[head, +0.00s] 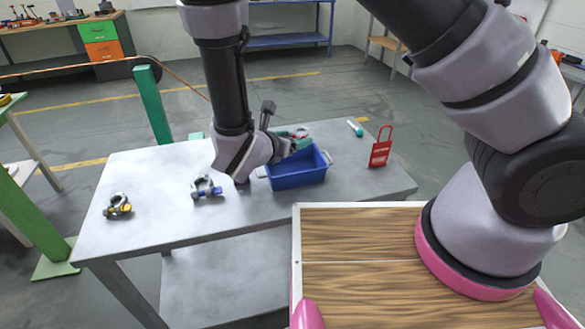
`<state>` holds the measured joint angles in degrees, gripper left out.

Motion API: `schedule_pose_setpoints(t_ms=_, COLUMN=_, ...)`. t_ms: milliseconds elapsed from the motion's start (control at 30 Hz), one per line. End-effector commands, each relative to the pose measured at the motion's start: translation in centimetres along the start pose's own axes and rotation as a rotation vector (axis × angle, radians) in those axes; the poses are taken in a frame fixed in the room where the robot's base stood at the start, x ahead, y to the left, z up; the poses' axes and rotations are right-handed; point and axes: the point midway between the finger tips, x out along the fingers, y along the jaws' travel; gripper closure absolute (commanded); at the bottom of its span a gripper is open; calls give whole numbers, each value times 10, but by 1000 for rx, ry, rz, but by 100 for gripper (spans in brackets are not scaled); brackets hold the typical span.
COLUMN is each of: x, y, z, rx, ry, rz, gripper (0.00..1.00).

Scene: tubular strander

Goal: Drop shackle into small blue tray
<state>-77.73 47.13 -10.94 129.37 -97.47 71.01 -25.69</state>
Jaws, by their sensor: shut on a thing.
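The small blue tray (297,180) stands on the grey metal table, right of my wrist. My gripper (294,143) is at the tray's back left edge, partly hidden by my wrist. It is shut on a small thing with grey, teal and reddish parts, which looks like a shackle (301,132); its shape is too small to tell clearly. Whether it touches the tray cannot be told. A shackle with a blue pin (206,187) lies on the table left of the tray. A shackle with a yellow pin (118,206) lies near the table's left end.
A red tag-like lockout hasp (380,151) stands right of the tray. A small teal and white item (355,128) lies behind it. The grey table (150,180) is clear between the shackles. A green post (152,105) rises behind the table.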

Motion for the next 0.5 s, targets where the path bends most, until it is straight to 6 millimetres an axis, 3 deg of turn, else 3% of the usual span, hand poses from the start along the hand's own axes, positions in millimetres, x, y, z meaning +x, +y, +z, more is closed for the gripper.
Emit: schedule_pose_setpoints(t_ms=500, x=19, y=0, z=-48, rx=-2, ry=0, rz=0, gripper=95)
